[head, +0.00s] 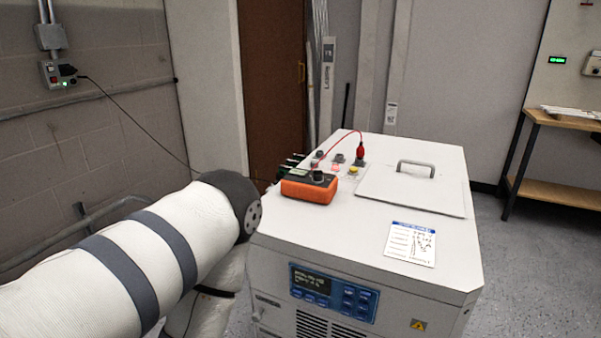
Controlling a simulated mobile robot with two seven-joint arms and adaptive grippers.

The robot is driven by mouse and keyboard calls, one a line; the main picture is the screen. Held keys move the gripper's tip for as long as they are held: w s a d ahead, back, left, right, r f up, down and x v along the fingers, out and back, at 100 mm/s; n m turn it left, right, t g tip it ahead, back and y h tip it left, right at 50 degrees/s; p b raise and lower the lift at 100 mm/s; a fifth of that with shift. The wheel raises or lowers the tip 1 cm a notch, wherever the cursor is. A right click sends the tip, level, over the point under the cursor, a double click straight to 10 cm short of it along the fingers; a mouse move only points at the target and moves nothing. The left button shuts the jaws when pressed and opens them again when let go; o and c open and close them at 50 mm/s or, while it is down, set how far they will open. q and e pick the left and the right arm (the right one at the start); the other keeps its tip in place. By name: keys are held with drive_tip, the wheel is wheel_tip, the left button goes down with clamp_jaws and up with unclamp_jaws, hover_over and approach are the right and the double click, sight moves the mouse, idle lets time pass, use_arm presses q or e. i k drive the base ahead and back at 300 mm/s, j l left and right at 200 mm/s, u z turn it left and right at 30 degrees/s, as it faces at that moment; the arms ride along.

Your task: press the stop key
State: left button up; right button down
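A blue control panel (333,293) with a small lit display (311,282) and several keys (355,299) is on the front of a white cabinet (440,292). The key labels are too small to read, so I cannot tell which is the stop key. My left arm comes in from the left and bends down beside the cabinet's left front corner. Its gripper is not visible. My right arm and gripper are not in view.
On the cabinet top are an orange meter (309,188), a red plug with a red lead (360,152), several terminals, a handled lid (411,191) and a paper card (410,244). A wall switch box (58,74) has a black cable. A wooden bench (560,121) stands right.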

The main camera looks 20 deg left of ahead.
sight(362, 307)
drive_tip(key=i+j+u, duration=0.25)
drive_tip(key=i+j, duration=0.15)
drive_tip(key=i+j+u, duration=0.25)
drive_tip(key=i+j, duration=0.15)
drive_tip(key=i, duration=0.05)
